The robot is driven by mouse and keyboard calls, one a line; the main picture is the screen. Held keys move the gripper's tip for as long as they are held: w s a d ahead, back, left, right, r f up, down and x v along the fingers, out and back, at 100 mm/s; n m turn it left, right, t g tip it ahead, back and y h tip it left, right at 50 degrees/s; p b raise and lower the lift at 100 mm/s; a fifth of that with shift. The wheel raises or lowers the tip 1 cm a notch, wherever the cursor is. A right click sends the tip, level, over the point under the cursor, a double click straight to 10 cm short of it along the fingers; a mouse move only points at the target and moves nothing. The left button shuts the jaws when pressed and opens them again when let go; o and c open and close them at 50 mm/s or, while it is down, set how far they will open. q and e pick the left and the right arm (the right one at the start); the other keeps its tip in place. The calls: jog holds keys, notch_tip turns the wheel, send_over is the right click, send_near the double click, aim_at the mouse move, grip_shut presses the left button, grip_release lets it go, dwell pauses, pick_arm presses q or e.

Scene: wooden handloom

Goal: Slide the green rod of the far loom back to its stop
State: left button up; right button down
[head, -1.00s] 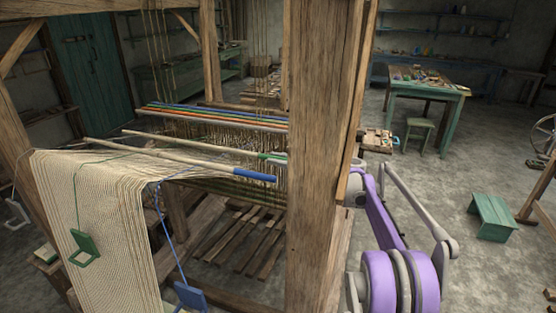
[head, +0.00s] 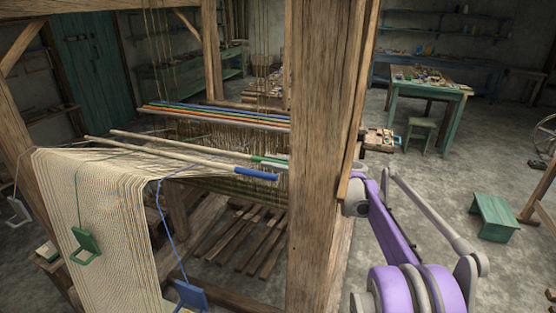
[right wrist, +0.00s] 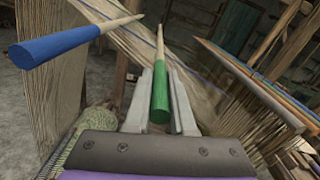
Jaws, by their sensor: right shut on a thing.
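The green rod (head: 188,145), a pale stick with a green end (head: 268,161), lies across the loom's warp behind the blue-ended rod (head: 190,156). In the right wrist view, the green end (right wrist: 160,98) sits between the two grey fingers of my right gripper (right wrist: 160,80), which is shut on it. The rod's pale shaft points away from the gripper. In the head view the wooden post hides most of my right gripper; a grey bit (head: 282,163) shows at its left edge. The blue end (right wrist: 55,45) is left of my gripper in the wrist view. My left gripper is not in view.
The thick upright post (head: 325,150) stands in front of my right forearm. A green stool (head: 494,215) stands right.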

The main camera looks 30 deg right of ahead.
jog(key=shift+s+a+r, duration=0.25)
jog(key=shift+s+a, duration=0.2)
jog(key=shift+a, duration=0.1)
jog(key=shift+s+a+r, duration=0.2)
jog(key=shift+s+a, duration=0.25)
jog(key=shift+a, duration=0.05)
jog(key=c, duration=0.8)
grip_release()
jog(key=shift+o, duration=0.2)
jog(key=b+v, duration=0.1)
jog(key=v, duration=1)
jog(key=shift+w+a, duration=0.1)
